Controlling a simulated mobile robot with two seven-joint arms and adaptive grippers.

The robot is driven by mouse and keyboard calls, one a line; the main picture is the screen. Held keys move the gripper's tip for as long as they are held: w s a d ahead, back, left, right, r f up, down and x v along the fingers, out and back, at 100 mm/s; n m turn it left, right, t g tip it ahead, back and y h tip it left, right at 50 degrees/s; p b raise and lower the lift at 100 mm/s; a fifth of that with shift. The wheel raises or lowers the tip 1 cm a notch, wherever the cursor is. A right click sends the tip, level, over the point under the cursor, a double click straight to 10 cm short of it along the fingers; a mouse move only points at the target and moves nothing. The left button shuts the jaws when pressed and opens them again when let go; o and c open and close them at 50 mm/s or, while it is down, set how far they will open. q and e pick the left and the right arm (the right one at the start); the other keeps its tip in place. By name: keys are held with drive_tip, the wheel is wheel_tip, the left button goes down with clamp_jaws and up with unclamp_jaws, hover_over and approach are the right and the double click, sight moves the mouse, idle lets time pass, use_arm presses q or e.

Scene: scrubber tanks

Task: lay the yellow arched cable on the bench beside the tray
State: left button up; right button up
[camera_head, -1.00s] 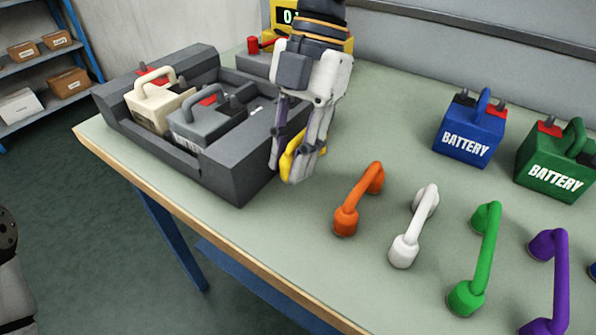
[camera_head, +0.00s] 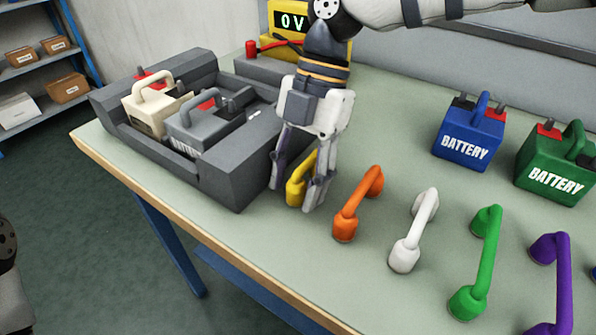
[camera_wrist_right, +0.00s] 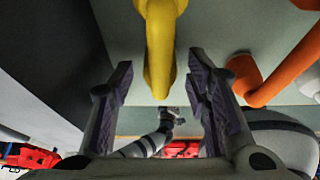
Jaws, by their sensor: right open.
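The yellow arched cable (camera_head: 296,192) is at the bench top, just right of the grey tray (camera_head: 238,190) and left of the orange cable. My right gripper (camera_head: 295,198) is over it with one finger on each side. In the right wrist view, the yellow cable (camera_wrist_right: 160,50) runs between the open fingers (camera_wrist_right: 161,65), with a gap on both sides. The fingers hide part of it in the head view. The tray holds a cream battery (camera_head: 157,105) and a grey battery (camera_head: 205,130). My left gripper is not in view.
Orange (camera_head: 357,203), white (camera_head: 414,231), green (camera_head: 480,262) and purple (camera_head: 550,285) arched cables stand in a row to the right. A blue battery (camera_head: 468,135) and a green battery (camera_head: 555,165) stand behind them. A yellow meter (camera_head: 288,45) is at the back.

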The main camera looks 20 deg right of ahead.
sight(314, 153)
drive_tip(key=v, duration=1.2)
drive_tip(key=shift+r, duration=0.1)
